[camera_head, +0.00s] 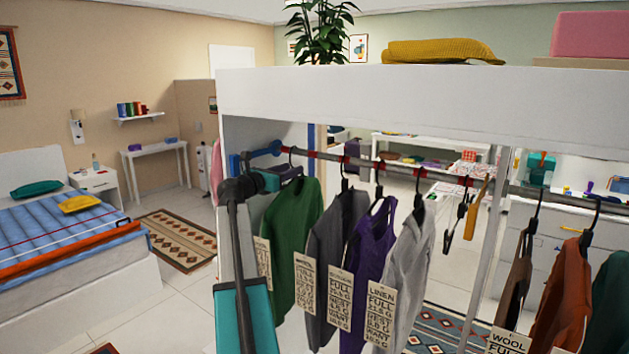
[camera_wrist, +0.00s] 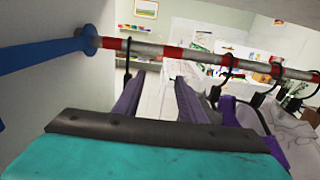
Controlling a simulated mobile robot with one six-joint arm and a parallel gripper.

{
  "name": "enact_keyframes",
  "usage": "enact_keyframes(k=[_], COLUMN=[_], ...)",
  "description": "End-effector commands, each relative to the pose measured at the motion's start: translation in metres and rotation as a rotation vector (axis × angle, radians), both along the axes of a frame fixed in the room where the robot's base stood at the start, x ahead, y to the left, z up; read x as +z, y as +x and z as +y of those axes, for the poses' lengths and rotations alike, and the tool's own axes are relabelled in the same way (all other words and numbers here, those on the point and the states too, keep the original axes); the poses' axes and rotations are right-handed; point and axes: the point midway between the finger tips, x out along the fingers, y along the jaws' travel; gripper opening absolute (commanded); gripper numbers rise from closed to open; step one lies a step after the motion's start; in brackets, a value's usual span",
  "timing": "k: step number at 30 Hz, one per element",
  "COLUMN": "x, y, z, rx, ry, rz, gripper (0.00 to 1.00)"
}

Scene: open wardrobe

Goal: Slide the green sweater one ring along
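The green sweater (camera_head: 292,228) hangs at the left end of the rail (camera_head: 328,156), left of the grey garment (camera_head: 332,245). Its black hanger hook (camera_wrist: 127,62) sits between the first two red bands from the left. My gripper (camera_wrist: 160,82) is just below the rail at its left end. Its two dark fingers are apart with nothing visible between them. The hook lines up with the left finger in the wrist view; contact cannot be told. In the head view, the gripper (camera_head: 286,173) is partly hidden near the sweater's shoulder.
A purple top (camera_head: 371,240) and a light grey garment (camera_head: 408,262) hang right of the grey one. A blue bracket (camera_wrist: 45,55) holds the rail's left end beside a white side panel. Tags hang among the clothes. Brown and orange garments hang further right, beyond a post.

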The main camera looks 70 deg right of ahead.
Motion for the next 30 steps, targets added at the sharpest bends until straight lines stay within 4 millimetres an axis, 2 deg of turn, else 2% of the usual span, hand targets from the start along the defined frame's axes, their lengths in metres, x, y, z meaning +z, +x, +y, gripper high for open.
enact_keyframes(k=[6,26,30], x=[0.000,0.001,-0.018], y=[-0.004,-0.004,-0.006], z=[0.008,0.008,0.017], rx=[0.000,0.000,-0.036], ry=[0.000,0.000,-0.007], rz=[0.000,0.000,-0.053], gripper=[0.37,0.37,0.37])
